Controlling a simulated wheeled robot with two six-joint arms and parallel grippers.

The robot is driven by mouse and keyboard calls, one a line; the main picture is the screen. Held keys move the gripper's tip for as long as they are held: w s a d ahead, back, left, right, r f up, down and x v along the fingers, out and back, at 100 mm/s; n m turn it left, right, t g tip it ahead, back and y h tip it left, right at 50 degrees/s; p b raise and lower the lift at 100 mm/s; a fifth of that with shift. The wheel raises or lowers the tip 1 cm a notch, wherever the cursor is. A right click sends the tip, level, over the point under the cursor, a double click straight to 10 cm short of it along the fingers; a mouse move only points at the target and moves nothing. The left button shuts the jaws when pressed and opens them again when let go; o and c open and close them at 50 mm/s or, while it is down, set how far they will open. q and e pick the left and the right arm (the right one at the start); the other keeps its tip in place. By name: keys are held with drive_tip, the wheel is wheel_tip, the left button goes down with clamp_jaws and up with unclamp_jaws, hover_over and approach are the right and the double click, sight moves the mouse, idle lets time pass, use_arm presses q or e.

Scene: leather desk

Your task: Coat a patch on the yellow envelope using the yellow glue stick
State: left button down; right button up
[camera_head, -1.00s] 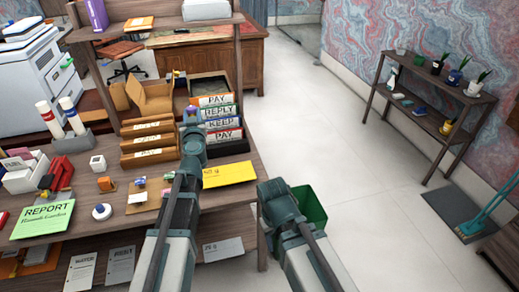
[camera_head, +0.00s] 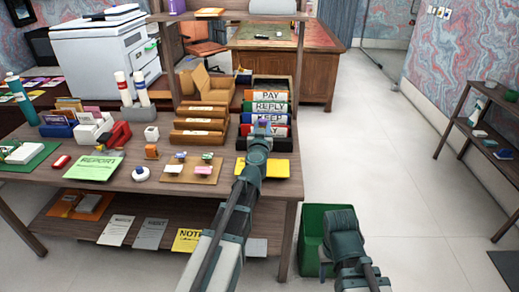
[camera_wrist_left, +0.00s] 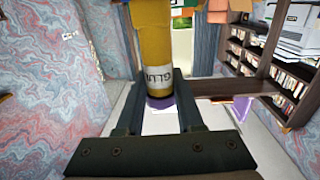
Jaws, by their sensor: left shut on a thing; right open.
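The yellow glue stick (camera_wrist_left: 152,35) has a white label and a purple end. My left gripper (camera_wrist_left: 155,105) is shut on it in the left wrist view. In the head view the left gripper (camera_head: 263,128) is above the desk, in front of the file rack, and only a purple bit shows at its tip. The yellow envelope (camera_head: 280,168) lies flat at the desk's front right, partly hidden behind my left arm. My right gripper (camera_head: 343,225) is open and empty, off the desk's right side near a green bin; its fingertips are hard to see.
Labelled folders (camera_head: 270,96) and brown trays (camera_head: 200,125) stand behind the envelope. A cork board (camera_head: 195,168) with small items lies left of it. A green bin (camera_head: 312,235) stands on the floor right of the desk (camera_head: 130,185).

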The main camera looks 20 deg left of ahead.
use_arm(q)
drive_tip(key=f+b, duration=0.1)
drive_tip(key=a+f+b, duration=0.1)
drive_tip(key=f, duration=0.2)
drive_tip(key=shift+a+f+b, duration=0.25)
drive_tip(key=shift+a+b, duration=0.1)
drive_tip(key=shift+b, duration=0.05)
use_arm(e)
wheel_tip(320, 180, down, 4)
drive_tip(key=shift+f, duration=0.25)
use_arm(q)
drive_tip(key=shift+f, duration=0.1)
use_arm(e)
drive_tip(key=shift+f, duration=0.1)
